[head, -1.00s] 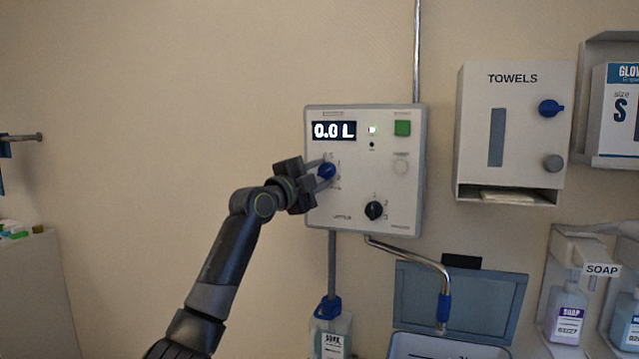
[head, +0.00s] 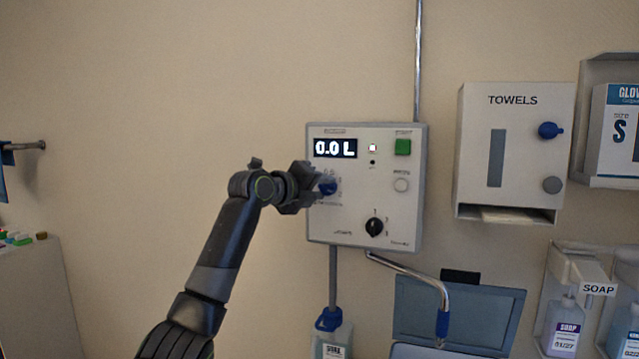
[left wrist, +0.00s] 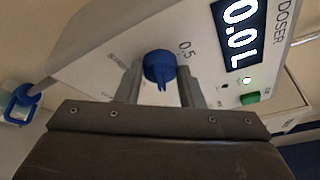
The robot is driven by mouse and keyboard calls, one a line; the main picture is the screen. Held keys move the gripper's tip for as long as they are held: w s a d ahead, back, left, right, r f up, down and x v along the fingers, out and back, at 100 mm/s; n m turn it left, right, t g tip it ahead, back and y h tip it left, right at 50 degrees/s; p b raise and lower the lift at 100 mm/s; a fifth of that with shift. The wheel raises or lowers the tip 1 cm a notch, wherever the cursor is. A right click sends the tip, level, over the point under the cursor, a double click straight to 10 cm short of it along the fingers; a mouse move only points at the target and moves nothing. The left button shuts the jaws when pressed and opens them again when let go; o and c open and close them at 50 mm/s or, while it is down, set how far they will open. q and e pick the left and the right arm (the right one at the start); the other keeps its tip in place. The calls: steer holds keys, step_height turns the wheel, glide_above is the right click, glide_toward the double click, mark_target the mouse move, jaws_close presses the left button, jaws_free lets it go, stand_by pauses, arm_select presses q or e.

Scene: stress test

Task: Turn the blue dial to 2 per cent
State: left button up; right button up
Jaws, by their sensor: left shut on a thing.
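The blue dial (head: 327,186) is on the left side of a white wall-mounted doser box (head: 350,218), below a display reading 0.0 L (head: 335,148). My left gripper (head: 316,187) is at the dial from the left, shut on it. In the left wrist view the dial (left wrist: 160,68) sits between my two fingers (left wrist: 160,88), with a 0.5 mark beside it. The other scale marks are mostly hidden or too blurred to read. My right gripper is in neither view.
The box also has a green button (head: 403,147), a pale round button (head: 401,185) and a black knob (head: 374,227). A metal spout (head: 412,270) bends out below. A towel dispenser (head: 512,140) and soap holders (head: 585,290) are to the right.

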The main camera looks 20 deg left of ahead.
arm_select(q)
steer(key=shift+r+m+p, duration=0.15)
steer(key=shift+m+p, duration=0.15)
steer(key=shift+m, duration=0.2)
stand_by(0.3)
steer(key=o, duration=1)
